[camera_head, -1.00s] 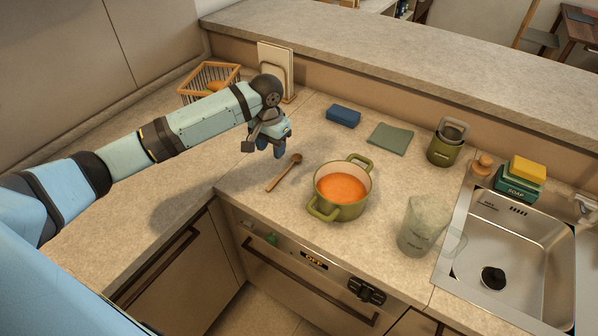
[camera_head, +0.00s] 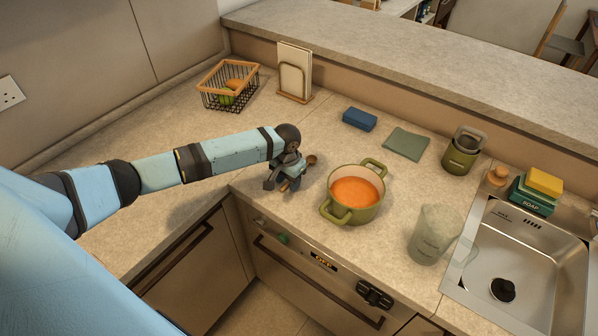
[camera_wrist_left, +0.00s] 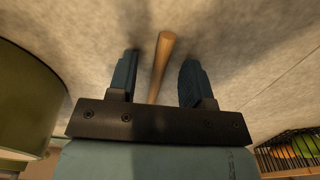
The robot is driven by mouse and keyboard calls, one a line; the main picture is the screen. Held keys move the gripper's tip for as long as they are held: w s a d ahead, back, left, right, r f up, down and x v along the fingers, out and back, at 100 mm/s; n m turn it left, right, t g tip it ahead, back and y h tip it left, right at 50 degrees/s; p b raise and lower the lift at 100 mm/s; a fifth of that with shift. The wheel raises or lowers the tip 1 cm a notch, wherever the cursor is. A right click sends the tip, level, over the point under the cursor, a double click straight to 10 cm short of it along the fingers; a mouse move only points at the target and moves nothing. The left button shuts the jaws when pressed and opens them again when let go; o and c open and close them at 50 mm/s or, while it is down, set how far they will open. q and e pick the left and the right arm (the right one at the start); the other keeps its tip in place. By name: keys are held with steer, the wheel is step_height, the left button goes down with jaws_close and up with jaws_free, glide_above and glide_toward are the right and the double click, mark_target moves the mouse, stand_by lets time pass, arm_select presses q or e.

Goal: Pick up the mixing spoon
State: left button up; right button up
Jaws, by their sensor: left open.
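The wooden mixing spoon (camera_head: 311,160) lies on the counter left of the green pot, mostly hidden behind my gripper in the head view. In the left wrist view its handle (camera_wrist_left: 161,62) runs between the two fingers. My left gripper (camera_head: 283,186) is open over the spoon, and it also shows in the left wrist view (camera_wrist_left: 158,80) with a finger on each side of the handle and gaps to both. I cannot tell how high the fingers are above the counter. My right gripper is not in view.
The green pot (camera_head: 336,212) with orange soup stands close right of the gripper. A clear jug (camera_head: 433,235) and the sink (camera_head: 527,250) are farther right. A blue sponge (camera_head: 359,119), a green cloth (camera_head: 406,143) and a wire basket (camera_head: 228,98) lie behind. The counter's front edge is near.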

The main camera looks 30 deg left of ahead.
arm_select(q)
jaws_close()
stand_by(0.3)
